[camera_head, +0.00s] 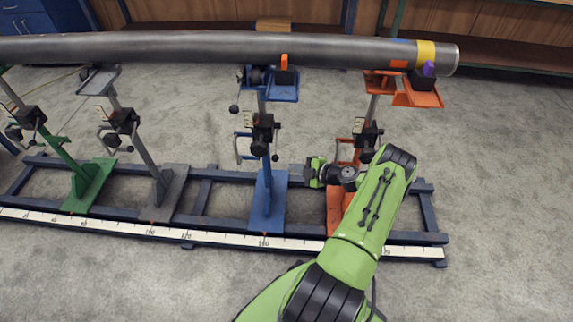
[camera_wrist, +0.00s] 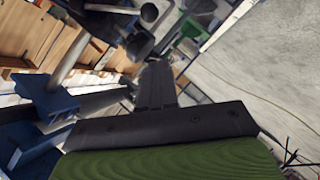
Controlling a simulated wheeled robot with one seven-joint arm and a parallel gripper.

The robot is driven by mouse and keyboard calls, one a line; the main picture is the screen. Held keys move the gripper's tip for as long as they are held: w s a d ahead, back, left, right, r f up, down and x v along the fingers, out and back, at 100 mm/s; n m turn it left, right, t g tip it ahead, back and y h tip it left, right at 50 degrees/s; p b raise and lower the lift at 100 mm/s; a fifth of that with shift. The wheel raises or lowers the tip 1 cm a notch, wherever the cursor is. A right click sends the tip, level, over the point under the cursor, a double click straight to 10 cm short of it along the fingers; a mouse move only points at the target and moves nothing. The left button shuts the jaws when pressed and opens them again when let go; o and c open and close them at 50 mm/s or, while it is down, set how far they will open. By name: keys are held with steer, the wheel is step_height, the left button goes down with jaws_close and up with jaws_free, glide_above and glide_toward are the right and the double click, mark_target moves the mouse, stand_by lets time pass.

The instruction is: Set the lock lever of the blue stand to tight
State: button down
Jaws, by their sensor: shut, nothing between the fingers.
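The blue stand (camera_head: 267,205) stands on the rail frame between the grey stand and the orange stand. Its post carries a dark clamp block (camera_head: 264,136) with small black knobs and a blue crank handle beside it. Which part is the lock lever, and how it is set, is too small to tell. My gripper (camera_head: 308,172) is just right of the blue stand's lower post, below the clamp height, and appears apart from it. In the wrist view my gripper's dark fingers (camera_wrist: 157,84) are together and empty. Blue metal and a grey post (camera_wrist: 82,58) show at left there.
A long grey pipe (camera_head: 200,48) lies across the stand tops. An orange stand (camera_head: 340,208) is close behind my wrist. Grey (camera_head: 168,190) and green (camera_head: 88,185) stands are at left. A measuring scale (camera_head: 210,237) runs along the frame's front. The floor in front is clear.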

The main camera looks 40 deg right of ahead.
steer(key=shift+p+v, duration=0.35)
steer(key=shift+v, duration=1.65)
steer(key=shift+a+f, duration=0.1)
steer(key=w+a+r+g+y, duration=0.2)
steer(key=w+a+r+g, duration=0.35)
steer(key=a+r, duration=0.6)
steer(key=s+a+r+m+g+h, duration=0.1)
steer(key=a+r+m+g+h, duration=0.15)
steer(key=a+r, duration=0.9)
steer(key=s+a+r+m+h, duration=0.2)
steer(key=s+a+r+m, duration=0.3)
steer(key=s+a+r, duration=0.35)
steer(key=s+a+r+m, duration=0.1)
steer(key=s+m, duration=0.2)
steer(key=s, duration=0.4)
steer(key=s+r+m, duration=0.2)
steer(key=s+m, duration=0.1)
steer(key=s, duration=0.4)
step_height(320, 180, up, 14)
steer(key=p, duration=1.3)
steer(key=shift+w+h+p, duration=0.15)
steer(key=shift+h+p, duration=0.2)
steer(key=shift+p, duration=0.05)
steer(key=shift+a, duration=0.15)
